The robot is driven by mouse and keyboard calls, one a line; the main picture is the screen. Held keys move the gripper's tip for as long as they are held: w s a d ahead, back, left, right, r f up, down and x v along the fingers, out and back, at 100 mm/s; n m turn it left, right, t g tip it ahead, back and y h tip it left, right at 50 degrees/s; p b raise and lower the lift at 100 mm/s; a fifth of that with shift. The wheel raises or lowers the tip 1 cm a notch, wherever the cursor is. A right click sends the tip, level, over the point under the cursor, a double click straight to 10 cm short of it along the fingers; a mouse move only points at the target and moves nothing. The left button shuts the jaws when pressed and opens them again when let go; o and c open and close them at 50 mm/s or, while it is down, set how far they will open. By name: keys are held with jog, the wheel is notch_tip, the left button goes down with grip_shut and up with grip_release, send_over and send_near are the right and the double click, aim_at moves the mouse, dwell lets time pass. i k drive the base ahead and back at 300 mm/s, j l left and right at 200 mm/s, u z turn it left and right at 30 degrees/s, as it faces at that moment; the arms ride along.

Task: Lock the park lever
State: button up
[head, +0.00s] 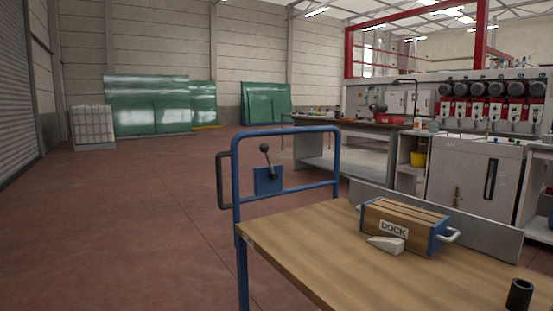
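The park lever (266,158) is a thin dark rod with a black ball knob at its top. It rises from a blue plate (268,181) on the upright blue frame (288,131) at the far left end of a cart. The lever leans slightly to the left of upright, its knob below the frame's top bar. No gripper shows in the head view, and nothing touches the lever.
The wooden cart top (320,250) carries a wooden box marked DOCK (398,229), a pale wedge (386,244) and a dark cylinder (519,294). A black side handle (222,180) sticks out left of the frame. Open floor (110,230) lies left; a machine (475,180) stands right.

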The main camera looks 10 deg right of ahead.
aim_at(264, 147)
jog(key=k+l+u, duration=0.1)
jog(key=l, duration=0.2)
jog(key=k+l+u, duration=0.15)
jog(key=l, duration=0.2)
jog(key=i+j+z, duration=0.1)
jog(key=j+z, duration=0.25)
jog(key=j, duration=0.15)
jog(key=j+z, duration=0.35)
jog(key=j, duration=0.15)
jog(key=i+j+z, duration=0.25)
jog(key=j+z, duration=0.55)
jog(key=j, duration=0.2)
jog(key=i, duration=0.05)
